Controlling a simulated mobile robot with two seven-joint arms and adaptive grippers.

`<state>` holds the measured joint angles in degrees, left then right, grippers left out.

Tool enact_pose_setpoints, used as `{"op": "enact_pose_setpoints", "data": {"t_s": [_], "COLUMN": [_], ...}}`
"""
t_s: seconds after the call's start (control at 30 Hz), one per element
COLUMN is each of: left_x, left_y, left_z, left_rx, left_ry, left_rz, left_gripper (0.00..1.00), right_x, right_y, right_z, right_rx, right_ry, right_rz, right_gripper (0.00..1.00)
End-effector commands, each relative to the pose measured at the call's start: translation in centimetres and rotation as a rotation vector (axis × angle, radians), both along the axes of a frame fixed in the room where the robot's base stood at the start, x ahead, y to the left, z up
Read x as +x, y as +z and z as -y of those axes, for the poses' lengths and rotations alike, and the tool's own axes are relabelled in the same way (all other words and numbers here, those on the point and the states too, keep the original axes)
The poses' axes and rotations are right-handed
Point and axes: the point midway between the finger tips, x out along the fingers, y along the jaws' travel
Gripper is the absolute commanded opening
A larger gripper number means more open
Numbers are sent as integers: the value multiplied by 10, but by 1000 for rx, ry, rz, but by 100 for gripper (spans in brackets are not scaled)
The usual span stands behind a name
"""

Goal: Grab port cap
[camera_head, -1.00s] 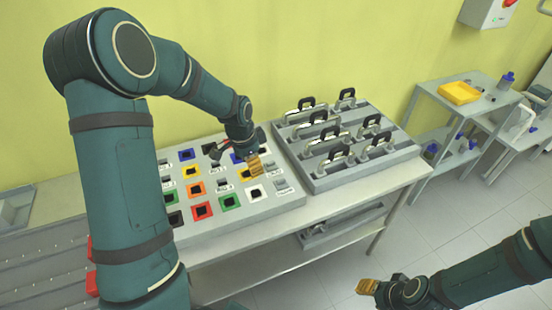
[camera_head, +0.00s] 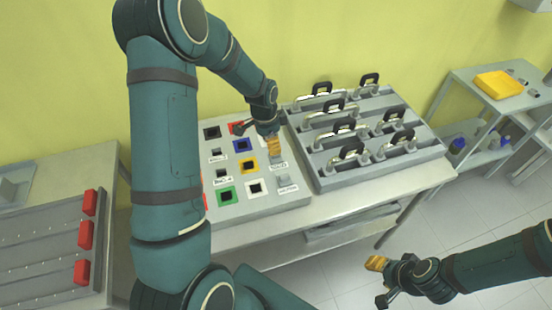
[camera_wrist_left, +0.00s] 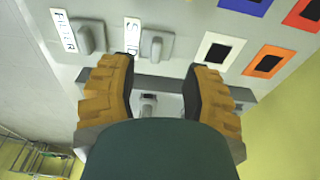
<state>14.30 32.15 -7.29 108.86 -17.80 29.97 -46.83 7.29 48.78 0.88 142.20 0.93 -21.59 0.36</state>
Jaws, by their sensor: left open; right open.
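The sloped grey board (camera_head: 262,205) carries coloured square sockets and grey port caps with white labels. My left gripper (camera_head: 274,146), with ribbed yellow fingers, is low over the board's upper right part, just above a grey cap (camera_head: 278,164). In the left wrist view the left gripper (camera_wrist_left: 157,76) is open, and a small grey part (camera_wrist_left: 148,102) shows between its fingers. A labelled grey cap (camera_wrist_left: 156,46) lies just beyond the fingertips, and a cap labelled FILTER (camera_wrist_left: 91,37) is to its left. I cannot tell contact. My right gripper (camera_head: 375,263) is open over the floor, away from the board.
A grey rack (camera_head: 385,172) with several black-handled glass parts stands right of the board on the same table. At left is a grey panel (camera_head: 40,248) with red blocks (camera_head: 82,235). A yellow tray (camera_head: 498,84) sits on the right shelf. My left arm hides the board's left part.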

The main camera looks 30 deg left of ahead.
Motion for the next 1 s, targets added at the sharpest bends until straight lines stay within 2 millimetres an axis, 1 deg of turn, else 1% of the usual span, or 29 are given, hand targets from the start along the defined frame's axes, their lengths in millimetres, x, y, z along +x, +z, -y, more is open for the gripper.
{"op": "enact_pose_setpoints", "data": {"t_s": [0.03,0.23,0.4,0.53,0.63,0.83,0.87,0.9,0.97,1.0], "left_x": [0,2,5,7,8,8,8,8,8,8], "left_y": [-6,-17,-41,-56,-61,-61,-61,-61,-61,-61], "left_z": [0,3,11,11,12,12,12,12,12,12], "left_rx": [1,0,0,-1,0,1,1,1,0,0], "left_ry": [0,0,0,1,1,1,1,1,1,1], "left_rz": [-2,-1,-3,-2,0,1,1,1,0,0], "left_gripper": [48,48,48,48,48,48,51,37,16,2], "right_x": [0,-1,-1,-2,-2,-2,-2,-2,-2,-2], "right_y": [-1,-1,-3,-4,-4,-4,-4,-4,-4,-4], "right_z": [0,0,0,0,0,0,0,0,0,0], "right_rx": [0,0,1,1,1,1,1,1,1,1], "right_ry": [0,2,2,3,4,4,4,4,4,4], "right_rz": [-1,-2,-2,-3,-4,-4,-4,-4,-4,-4], "right_gripper": [47,47,47,47,47,47,47,47,47,47]}}
